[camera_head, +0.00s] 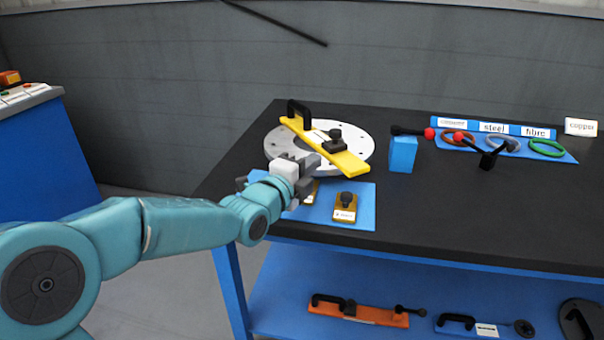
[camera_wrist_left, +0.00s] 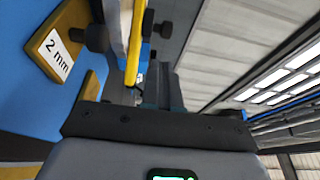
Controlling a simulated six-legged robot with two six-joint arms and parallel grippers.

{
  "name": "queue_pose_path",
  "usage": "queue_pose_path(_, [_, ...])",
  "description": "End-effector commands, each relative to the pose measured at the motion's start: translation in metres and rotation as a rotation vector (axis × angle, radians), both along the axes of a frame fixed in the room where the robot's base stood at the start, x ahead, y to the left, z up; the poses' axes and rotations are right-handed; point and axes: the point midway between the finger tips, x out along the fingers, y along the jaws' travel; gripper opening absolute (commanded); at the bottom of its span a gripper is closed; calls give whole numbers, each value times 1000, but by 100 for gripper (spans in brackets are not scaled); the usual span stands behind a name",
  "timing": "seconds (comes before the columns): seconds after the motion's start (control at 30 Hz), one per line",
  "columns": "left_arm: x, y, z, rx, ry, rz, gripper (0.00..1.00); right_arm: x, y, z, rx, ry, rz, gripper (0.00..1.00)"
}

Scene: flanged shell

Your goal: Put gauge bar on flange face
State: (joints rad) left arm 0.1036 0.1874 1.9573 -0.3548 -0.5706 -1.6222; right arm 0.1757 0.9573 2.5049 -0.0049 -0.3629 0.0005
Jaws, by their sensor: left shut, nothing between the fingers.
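The gauge bar (camera_head: 350,163) is a yellow bar with a black arched handle at its far end, a black knobbed block and a white label. In the head view it lies across the grey flange face (camera_head: 358,136), a round ring with holes. Part of it also shows in the left wrist view (camera_wrist_left: 136,45). My left gripper (camera_head: 308,164) is shut and empty, just in front of the flange and close to the bar's near side. It hides part of the flange's front edge. My right gripper is not in view.
A blue mat (camera_head: 363,215) at the table's front edge bears mustard blocks with black knobs; one (camera_head: 344,212) is labelled, reading 2 mm in the wrist view (camera_wrist_left: 55,57). A blue block (camera_head: 403,155) stands right of the flange. Coloured rings lie further right. The table's right front is clear.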

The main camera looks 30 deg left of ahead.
Motion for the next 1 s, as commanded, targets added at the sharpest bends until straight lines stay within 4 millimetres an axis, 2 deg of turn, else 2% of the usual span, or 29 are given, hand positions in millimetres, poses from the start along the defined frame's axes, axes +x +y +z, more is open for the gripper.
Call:
queue_pose_path(0.1, [-19,3,1,1,-1,1,0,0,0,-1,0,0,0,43])
queue_pose_path(0.3, [-34,3,0,1,-1,0,0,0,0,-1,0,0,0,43])
queue_pose_path(1.0, [-38,1,0,1,0,0,0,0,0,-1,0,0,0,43])
